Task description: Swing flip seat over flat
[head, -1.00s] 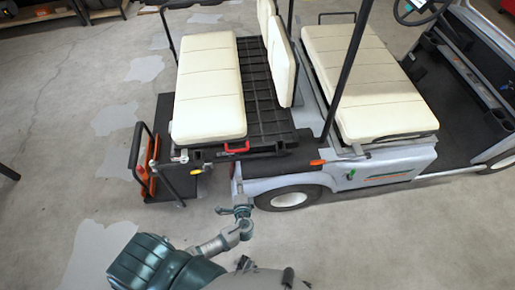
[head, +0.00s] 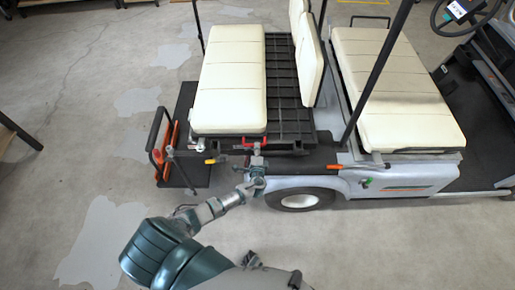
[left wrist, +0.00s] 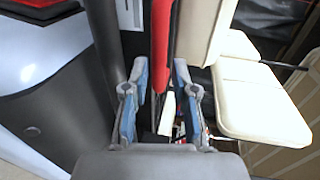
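The rear flip seat has a cream cushion (head: 230,90) lying flat on a black slatted frame (head: 284,80) at the cart's back end. A red handle (head: 254,141) sits at the frame's near edge. My left gripper (head: 258,168) is just in front of and below this handle. In the left wrist view the red handle (left wrist: 161,45) runs between the two spread fingers of my left gripper (left wrist: 158,88). The fingers look open, with gaps beside the handle; I cannot tell whether they touch it. My right gripper is not in view.
An upright cream backrest (head: 313,70) stands beside the slatted frame. The front bench (head: 395,85) lies to the right, with a black roof post (head: 378,75) before it. An orange and black rear step guard (head: 165,140) is at left. The floor at left is open.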

